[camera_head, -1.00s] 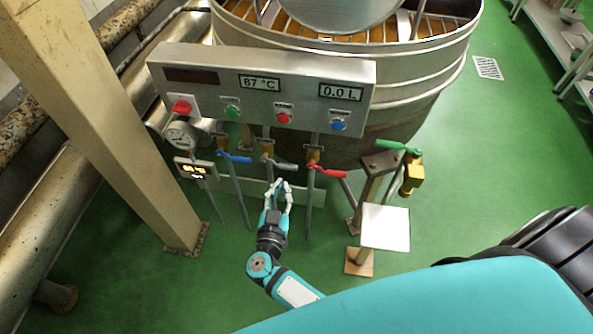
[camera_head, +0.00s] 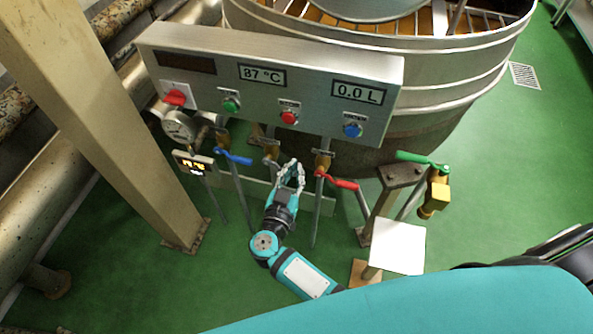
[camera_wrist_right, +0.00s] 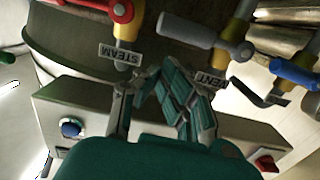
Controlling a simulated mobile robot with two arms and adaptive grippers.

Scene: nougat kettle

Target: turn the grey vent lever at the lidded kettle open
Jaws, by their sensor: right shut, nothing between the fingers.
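The grey vent lever (camera_wrist_right: 190,29) shows in the right wrist view, on a brass valve with a VENT label (camera_wrist_right: 213,83). In the head view its valve (camera_head: 271,148) hangs below the control panel, and my right gripper hides most of the lever. My right gripper (camera_head: 291,167) is shut and empty at the lever. In the right wrist view its fingertips (camera_wrist_right: 150,76) are just beside the lever; I cannot tell whether they touch it. The large steel kettle (camera_head: 420,85) stands behind the panel. My left gripper is not in view.
A blue lever (camera_head: 236,158) is left of the vent valve and a red STEAM lever (camera_head: 340,183) is right of it. The control panel (camera_head: 215,88) overhangs them. A green-handled valve (camera_head: 422,160) stands farther right. A beige post (camera_head: 100,110) stands left.

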